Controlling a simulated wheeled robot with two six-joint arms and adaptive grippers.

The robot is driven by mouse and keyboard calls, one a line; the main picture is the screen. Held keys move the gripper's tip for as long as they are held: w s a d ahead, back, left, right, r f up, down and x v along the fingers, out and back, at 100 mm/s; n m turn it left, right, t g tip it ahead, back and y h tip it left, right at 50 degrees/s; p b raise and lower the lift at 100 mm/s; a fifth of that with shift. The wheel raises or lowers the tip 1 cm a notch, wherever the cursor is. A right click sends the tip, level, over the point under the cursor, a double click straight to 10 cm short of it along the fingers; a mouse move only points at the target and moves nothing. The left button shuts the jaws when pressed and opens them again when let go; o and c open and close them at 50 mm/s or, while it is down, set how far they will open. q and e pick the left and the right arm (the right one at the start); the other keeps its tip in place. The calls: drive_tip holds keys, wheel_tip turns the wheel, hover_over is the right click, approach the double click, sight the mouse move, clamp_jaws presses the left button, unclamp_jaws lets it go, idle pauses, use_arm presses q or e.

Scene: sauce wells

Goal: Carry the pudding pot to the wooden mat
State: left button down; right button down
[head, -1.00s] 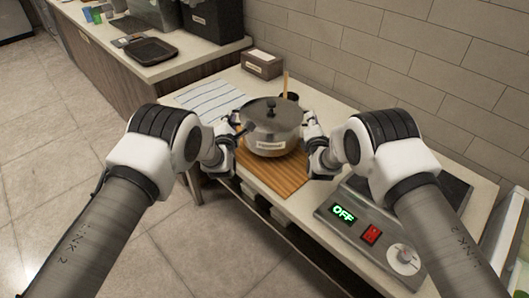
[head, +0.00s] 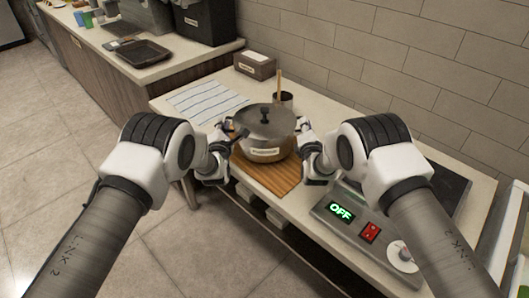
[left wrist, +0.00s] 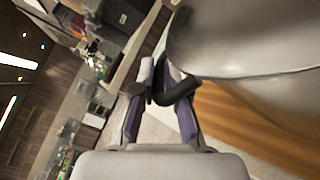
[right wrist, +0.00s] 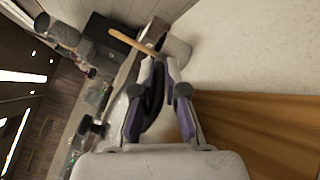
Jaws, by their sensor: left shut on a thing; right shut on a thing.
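The pudding pot (head: 264,134) is a grey metal pot with a lid, a dark knob and a small label I cannot read. It is upright over the wooden mat (head: 272,183); I cannot tell whether its base touches. My left gripper (head: 231,147) is shut on the pot's left handle; the left wrist view shows the dark handle (left wrist: 181,90) between the fingers, with the pot's side beside it. My right gripper (head: 303,141) is shut on the opposite handle, a dark loop (right wrist: 155,98) in the right wrist view. The mat behind the pot is hidden.
A striped cloth (head: 207,100) lies behind left on the counter. A dark crock (head: 283,98) with a wooden utensil and a labelled box (head: 255,65) stand behind. A hob panel (head: 352,222) reading OFF is at the right. The counter's front edge is close to the mat.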

use_arm(q)
drive_tip(key=shift+d+f+b, duration=0.1)
drive_tip(key=shift+f+b, duration=0.2)
drive_tip(key=shift+f, duration=0.2)
use_arm(e)
drive_tip(key=shift+a+f, duration=0.15)
drive_tip(key=shift+f, duration=0.35)
use_arm(q)
drive_tip(key=c, duration=1.6)
unclamp_jaws()
drive_tip(key=shift+f, duration=0.25)
use_arm(e)
drive_tip(key=c, duration=1.7)
unclamp_jaws()
drive_tip(key=shift+f, duration=0.25)
use_arm(q)
drive_tip(key=o, duration=0.4)
drive_tip(key=shift+r, duration=0.2)
use_arm(e)
drive_tip(key=o, duration=0.5)
drive_tip(key=shift+s+r, duration=0.1)
drive_tip(key=shift+r, duration=0.15)
use_arm(q)
drive_tip(key=shift+s+r, duration=0.1)
drive_tip(key=shift+s, duration=0.05)
use_arm(e)
drive_tip(key=shift+r, duration=0.1)
use_arm(q)
drive_tip(key=o, duration=0.8)
